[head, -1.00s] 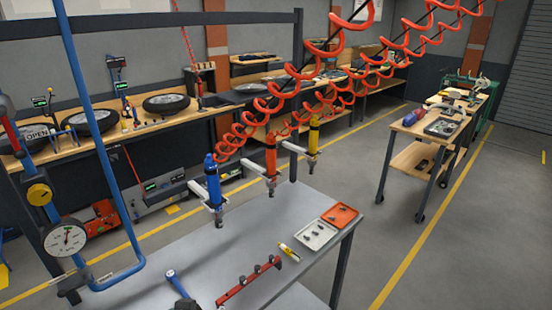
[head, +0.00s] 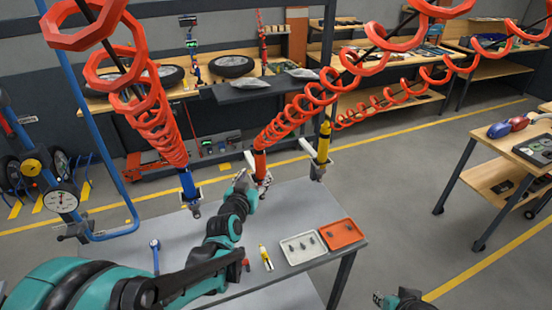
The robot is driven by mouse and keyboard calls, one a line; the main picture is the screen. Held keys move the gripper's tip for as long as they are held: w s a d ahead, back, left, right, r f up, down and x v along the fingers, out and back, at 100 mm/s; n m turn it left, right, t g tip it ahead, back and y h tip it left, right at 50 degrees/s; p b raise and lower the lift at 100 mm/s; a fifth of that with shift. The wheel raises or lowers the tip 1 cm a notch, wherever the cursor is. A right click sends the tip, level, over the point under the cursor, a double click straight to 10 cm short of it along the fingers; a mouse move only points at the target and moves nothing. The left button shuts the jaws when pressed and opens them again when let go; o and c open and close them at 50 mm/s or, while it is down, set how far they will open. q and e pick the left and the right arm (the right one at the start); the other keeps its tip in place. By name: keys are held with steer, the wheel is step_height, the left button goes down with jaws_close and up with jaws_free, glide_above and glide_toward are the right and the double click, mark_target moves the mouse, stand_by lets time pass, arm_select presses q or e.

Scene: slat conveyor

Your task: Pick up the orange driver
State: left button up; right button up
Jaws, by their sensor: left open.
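The orange driver (head: 260,161) hangs upright in its holder at the far edge of the grey table (head: 290,205), between the blue driver (head: 188,184) and the yellow driver (head: 323,143). A red coiled hose runs up from it. My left gripper (head: 246,183) is open, just left of and close to the orange driver's lower part. I cannot tell whether it touches it, and my arm covers part of the table. My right gripper (head: 398,300) is partly in view at the bottom edge, away from the drivers. Its jaw state is unclear.
A white tray (head: 289,257) and an orange tray (head: 355,237) with small parts lie on the table's right side. A yellow marker-like item (head: 266,258) lies beside them. A dial gauge (head: 61,197) hangs on the left. Red coiled hoses cross the space above the table.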

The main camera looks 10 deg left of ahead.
mark_target(259, 166)
arm_select(q)
steer(key=shift+w+d, duration=0.1)
steer(key=shift+w, duration=0.35)
steer(key=x, duration=0.7)
steer(key=shift+w+a+r+b, duration=0.2)
steer(key=shift+a+b, duration=0.05)
steer(key=shift+b, duration=0.1)
jaws_close()
